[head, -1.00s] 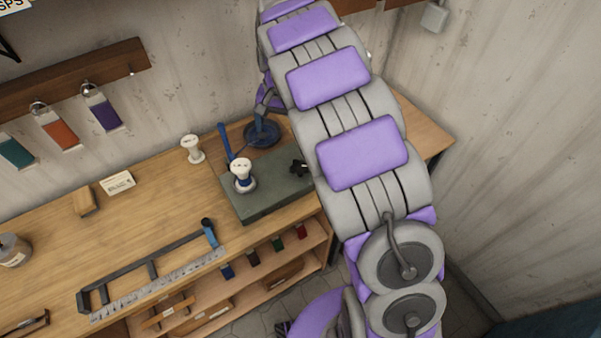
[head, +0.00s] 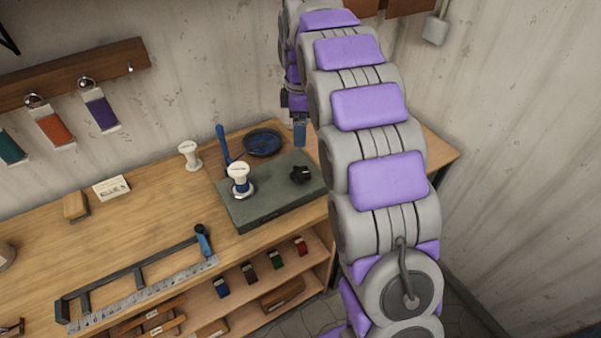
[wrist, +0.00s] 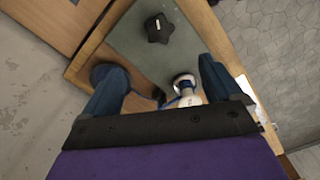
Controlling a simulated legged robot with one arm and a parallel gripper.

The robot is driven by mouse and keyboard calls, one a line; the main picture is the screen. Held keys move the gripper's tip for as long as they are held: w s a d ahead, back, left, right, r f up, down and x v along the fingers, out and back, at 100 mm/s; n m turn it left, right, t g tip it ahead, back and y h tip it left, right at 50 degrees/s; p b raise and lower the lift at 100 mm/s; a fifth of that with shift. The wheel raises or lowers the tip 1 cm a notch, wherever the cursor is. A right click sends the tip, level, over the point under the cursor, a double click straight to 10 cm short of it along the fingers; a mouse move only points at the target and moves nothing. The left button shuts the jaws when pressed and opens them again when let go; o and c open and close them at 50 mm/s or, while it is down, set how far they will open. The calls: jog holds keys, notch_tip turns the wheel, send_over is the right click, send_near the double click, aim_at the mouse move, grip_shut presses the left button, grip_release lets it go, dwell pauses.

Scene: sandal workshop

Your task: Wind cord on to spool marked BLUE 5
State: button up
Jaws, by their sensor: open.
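A white-topped spool with blue cord on it (head: 239,176) stands upright on the grey-green winder base (head: 262,208). It also shows in the wrist view (wrist: 184,82), near my right finger. A black star-shaped knob (head: 300,174) sits on the same base and also shows in the wrist view (wrist: 159,28). A blue lever (head: 222,143) rises behind the spool. A card (head: 111,187) lies on the bench; its lettering is too small to read surely. My gripper (wrist: 160,66) is open and empty above the bench; its blue finger shows behind the base in the head view (head: 300,133).
A dark blue dish (head: 263,142) lies behind the base. A plain white spool (head: 189,155) stands to the left. A measuring frame with a ruler (head: 140,277) lies at the bench front. The shelf below (head: 250,300) holds several small coloured items. The left bench top is mostly clear.

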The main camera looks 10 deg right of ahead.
aim_at(300, 173)
notch_tip(300, 173, down, 17)
jog(key=b, duration=0.3)
jog(key=shift+b, duration=0.35)
jog(key=shift+c, duration=0.3)
jog(key=shift+r, duration=0.1)
jog(key=c, duration=1)
jog(key=shift+r+m+p, duration=0.1)
jog(key=shift+m+p, duration=0.3)
jog(key=shift+p, duration=0.15)
